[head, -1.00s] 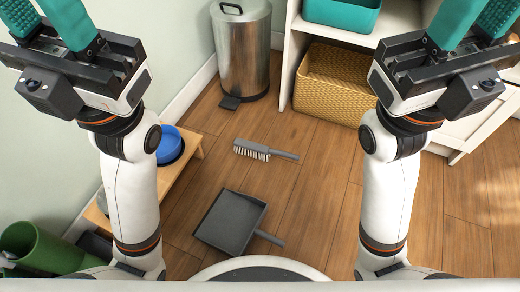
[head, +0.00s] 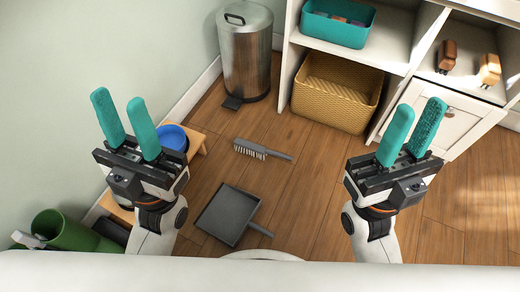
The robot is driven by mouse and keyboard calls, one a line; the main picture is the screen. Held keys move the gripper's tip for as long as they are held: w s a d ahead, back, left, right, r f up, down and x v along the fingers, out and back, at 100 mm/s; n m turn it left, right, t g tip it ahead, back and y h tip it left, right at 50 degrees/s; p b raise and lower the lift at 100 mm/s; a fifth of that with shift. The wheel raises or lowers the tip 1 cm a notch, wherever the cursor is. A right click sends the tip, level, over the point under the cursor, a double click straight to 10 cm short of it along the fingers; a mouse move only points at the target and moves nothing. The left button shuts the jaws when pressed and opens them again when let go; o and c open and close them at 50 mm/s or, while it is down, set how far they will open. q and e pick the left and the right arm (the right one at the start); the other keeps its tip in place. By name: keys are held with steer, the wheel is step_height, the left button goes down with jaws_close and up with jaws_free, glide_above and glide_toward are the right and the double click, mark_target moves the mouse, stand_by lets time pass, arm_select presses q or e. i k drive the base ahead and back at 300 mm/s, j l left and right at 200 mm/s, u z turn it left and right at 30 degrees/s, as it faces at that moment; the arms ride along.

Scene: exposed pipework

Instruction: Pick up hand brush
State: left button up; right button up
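The hand brush (head: 264,150) lies on the wooden floor in the middle of the head view. It has a grey handle pointing right and pale bristles towards the lower left. My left gripper (head: 122,118) is at the left, raised above the floor, with its two teal fingers apart and nothing between them. My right gripper (head: 413,124) is to the right of the brush, also raised, with its teal fingers apart and empty. Neither gripper touches the brush.
A grey dustpan (head: 228,214) lies on the floor nearer me. A metal bin (head: 247,55) stands behind the brush. A yellow basket (head: 335,95) sits in the white shelf (head: 400,50). A wooden stand with a blue bowl (head: 173,138) is at left, near green containers (head: 75,234).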

mark_target(261, 151)
steer(key=l+u, duration=0.25)
steer(key=l, duration=0.55)
steer(key=l+u, duration=0.2)
steer(key=l, duration=0.6)
steer(key=i+l+u, duration=0.55)
steer(key=l, duration=0.3)
steer(key=i+u, duration=0.1)
steer(key=i, duration=0.25)
